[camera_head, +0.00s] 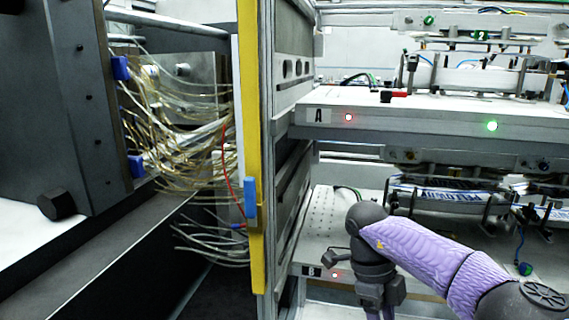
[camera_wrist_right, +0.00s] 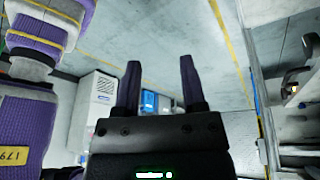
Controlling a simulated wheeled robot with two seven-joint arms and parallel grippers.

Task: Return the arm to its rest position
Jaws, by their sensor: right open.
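My right arm, with its purple sleeve (camera_head: 420,252) and dark grey joints, enters the head view from the lower right. It bends downward in front of the lower shelf, and I cannot make out its fingertips there. In the right wrist view, my right gripper (camera_wrist_right: 160,75) shows two dark fingers set apart with nothing between them. The fingers touch nothing that I can see.
A rack has an upper shelf (camera_head: 400,118) marked A and a lower shelf (camera_head: 320,225) with a label. A yellow upright (camera_head: 257,140) stands left of it, beside loose pale wires (camera_head: 190,140). The wrist view shows a white cabinet (camera_wrist_right: 90,110) and grey floor (camera_wrist_right: 150,35).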

